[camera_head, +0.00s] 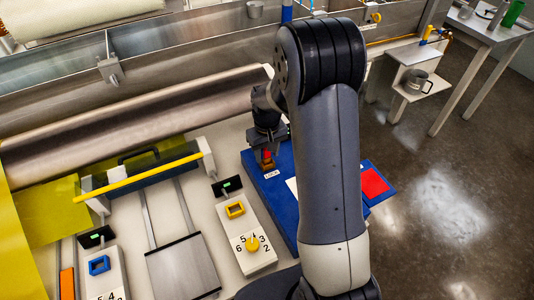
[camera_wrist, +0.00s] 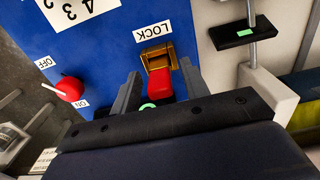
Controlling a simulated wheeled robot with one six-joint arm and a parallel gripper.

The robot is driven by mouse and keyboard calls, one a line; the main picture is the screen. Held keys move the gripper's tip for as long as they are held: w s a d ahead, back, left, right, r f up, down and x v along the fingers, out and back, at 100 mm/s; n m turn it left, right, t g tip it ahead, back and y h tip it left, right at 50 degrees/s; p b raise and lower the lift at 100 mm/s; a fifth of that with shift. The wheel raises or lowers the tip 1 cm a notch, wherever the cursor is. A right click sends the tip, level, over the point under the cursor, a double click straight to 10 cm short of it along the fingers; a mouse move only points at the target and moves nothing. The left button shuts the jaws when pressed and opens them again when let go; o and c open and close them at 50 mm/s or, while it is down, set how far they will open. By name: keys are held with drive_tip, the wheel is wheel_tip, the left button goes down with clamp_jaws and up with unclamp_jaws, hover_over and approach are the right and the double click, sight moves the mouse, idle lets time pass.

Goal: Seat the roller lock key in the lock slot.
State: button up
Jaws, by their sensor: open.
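The red roller lock key (camera_wrist: 160,84) stands at the brass-coloured lock slot (camera_wrist: 155,54), below the LOCK label on the blue panel. Its far end meets the slot in the wrist view; how deep it sits is hidden. My gripper (camera_wrist: 161,72) is open, with one dark finger on each side of the key and a visible gap on the left. In the head view my gripper (camera_head: 267,148) points down over the blue panel (camera_head: 254,159), with the red key (camera_head: 267,155) just below it and the slot (camera_head: 268,166) partly showing.
A red knob (camera_wrist: 69,89) with OFF and ON labels is on the same panel. A steel roller (camera_head: 130,122) lies behind, and a yellow bar (camera_head: 138,178) crosses to the left. A control block with a yellow knob (camera_head: 252,244) stands in front.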

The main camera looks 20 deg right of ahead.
wheel_tip(320, 180, up, 11)
drive_tip(key=shift+r, duration=0.1)
idle(0.4)
wheel_tip(320, 180, down, 12)
drive_tip(key=shift+s+f, duration=0.1)
drive_tip(key=shift+r, duration=1.6)
